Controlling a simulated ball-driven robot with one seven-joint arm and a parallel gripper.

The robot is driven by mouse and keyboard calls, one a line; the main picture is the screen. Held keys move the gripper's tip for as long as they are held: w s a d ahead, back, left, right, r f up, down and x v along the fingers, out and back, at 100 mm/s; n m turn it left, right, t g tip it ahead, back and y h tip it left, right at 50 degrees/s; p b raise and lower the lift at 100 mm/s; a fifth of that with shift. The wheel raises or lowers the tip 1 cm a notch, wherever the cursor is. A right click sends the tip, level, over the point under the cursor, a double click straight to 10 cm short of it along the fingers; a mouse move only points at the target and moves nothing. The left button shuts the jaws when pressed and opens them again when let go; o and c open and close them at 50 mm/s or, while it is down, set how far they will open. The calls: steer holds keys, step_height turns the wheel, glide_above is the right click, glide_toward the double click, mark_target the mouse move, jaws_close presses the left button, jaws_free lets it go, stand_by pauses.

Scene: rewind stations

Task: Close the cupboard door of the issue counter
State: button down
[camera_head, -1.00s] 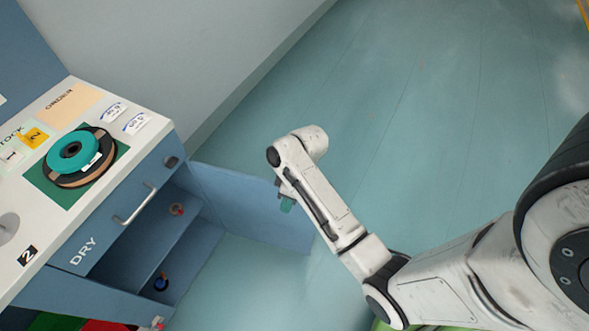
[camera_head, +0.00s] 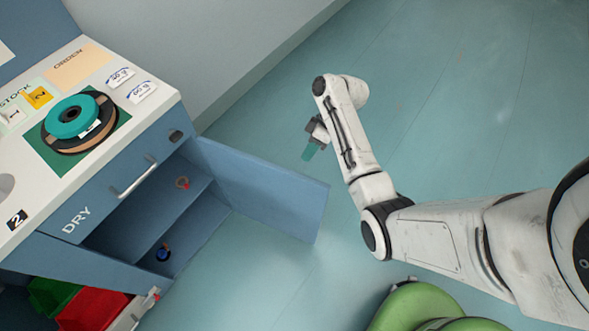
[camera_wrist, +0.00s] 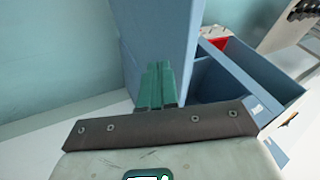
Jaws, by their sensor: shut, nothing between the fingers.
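The blue cupboard door (camera_head: 262,190) of the issue counter (camera_head: 160,110) stands wide open, swung out to the right of the open cupboard (camera_head: 150,232). My gripper (camera_head: 308,153) is in the air by the door's outer end, on its far side in the head view. In the wrist view the shut green fingers (camera_wrist: 157,82) point at the door panel (camera_wrist: 165,35) and overlap its lower part; I cannot tell whether they touch it. Nothing is between the fingers. Inside the cupboard are two shelves with small items, one red-tipped (camera_head: 183,183) and one blue (camera_head: 163,253).
A teal spool (camera_head: 72,116) lies on the countertop above a DRY drawer with a handle (camera_head: 137,178). Red (camera_head: 92,308) and green bins are at lower left. A green rounded object (camera_head: 425,308) is at the bottom. The floor (camera_head: 440,110) right of the door is clear.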

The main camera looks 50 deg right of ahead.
steer(key=w+d+t+y+b, duration=0.1)
steer(key=w+d+b, duration=0.1)
steer(key=d, duration=0.4)
steer(key=w+a+f+p, duration=0.1)
steer(key=a+f, duration=0.7)
steer(key=a, duration=0.1)
steer(key=shift+a+f+n, duration=0.15)
steer(key=shift+a+n, duration=0.15)
steer(key=shift+a, duration=0.1)
